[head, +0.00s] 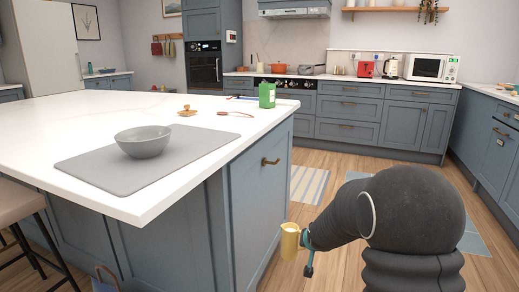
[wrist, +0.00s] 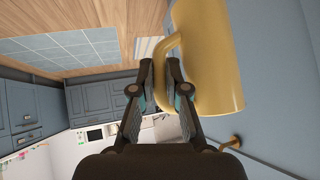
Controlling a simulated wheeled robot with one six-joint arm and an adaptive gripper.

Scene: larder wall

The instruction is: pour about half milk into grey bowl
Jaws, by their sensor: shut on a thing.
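The grey bowl (head: 144,141) stands upright on a grey mat (head: 100,172) on the white island top. My gripper (head: 303,238) is shut on a yellow mug (head: 289,243), out beyond the island's right side and below its top. In the wrist view my gripper (wrist: 167,88) has its fingers at the handle of the yellow mug (wrist: 212,60). The mug looks about upright in the head view. I cannot see what is inside the mug or the bowl. No milk is visible.
A green carton (head: 267,95), a red-handled utensil (head: 235,113) and a small wooden item (head: 187,111) are farther back on the island (head: 60,118). The island's cabinet side with a brass handle (head: 270,162) is close to the mug. A stool (head: 18,200) stands front left.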

